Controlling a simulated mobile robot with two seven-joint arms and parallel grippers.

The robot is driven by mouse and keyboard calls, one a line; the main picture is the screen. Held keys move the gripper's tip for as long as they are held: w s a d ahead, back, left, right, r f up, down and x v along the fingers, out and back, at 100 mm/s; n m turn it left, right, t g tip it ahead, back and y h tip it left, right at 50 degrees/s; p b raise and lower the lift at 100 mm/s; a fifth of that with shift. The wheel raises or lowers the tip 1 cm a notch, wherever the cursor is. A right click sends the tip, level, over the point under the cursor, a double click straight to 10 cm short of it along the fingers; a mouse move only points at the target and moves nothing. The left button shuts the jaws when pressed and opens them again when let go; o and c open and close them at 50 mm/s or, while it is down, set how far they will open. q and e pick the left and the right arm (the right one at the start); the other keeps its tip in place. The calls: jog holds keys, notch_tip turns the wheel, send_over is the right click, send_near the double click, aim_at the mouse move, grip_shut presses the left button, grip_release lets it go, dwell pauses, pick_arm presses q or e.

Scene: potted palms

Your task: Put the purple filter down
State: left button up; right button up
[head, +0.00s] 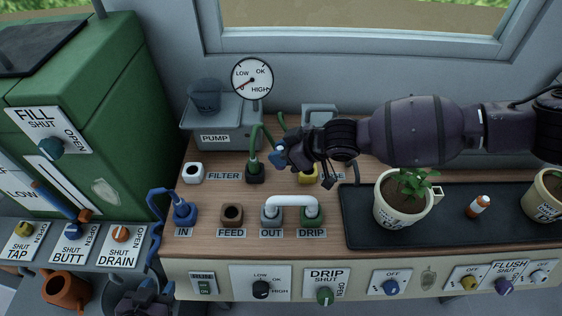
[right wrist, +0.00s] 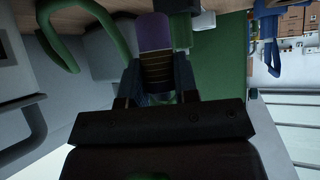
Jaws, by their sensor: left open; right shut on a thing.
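The purple filter (right wrist: 153,32) is between the fingers of my right gripper (right wrist: 158,85) in the right wrist view, with a dark, gold-banded part below the purple. In the head view my right gripper (head: 284,156) is above the counter's back part, just right of the green hose, and I cannot make out the filter there. A FILTER label (head: 224,176) lies between a white socket (head: 193,173) and a dark green socket (head: 255,173) that holds a green hose. My left gripper (head: 140,302) is low at the bottom left, open and away from the counter.
A yellow socket (head: 307,174) sits under my right gripper. A white U-shaped pipe (head: 292,200) joins OUT and DRIP. A potted plant (head: 402,211) and a small orange-and-white bottle (head: 478,206) stand on the black mat (head: 440,233). The pump (head: 222,125) stands behind.

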jog(key=shift+f, duration=1.85)
jog(key=shift+b, duration=0.3)
jog(key=shift+f, duration=0.2)
jog(key=o, duration=1)
jog(key=shift+d+r, duration=0.25)
jog(key=shift+r, duration=0.2)
jog(key=p+v, duration=0.1)
jog(key=v, duration=0.5)
jog(key=shift+s+d+r, duration=0.2)
jog(key=shift+d, duration=0.1)
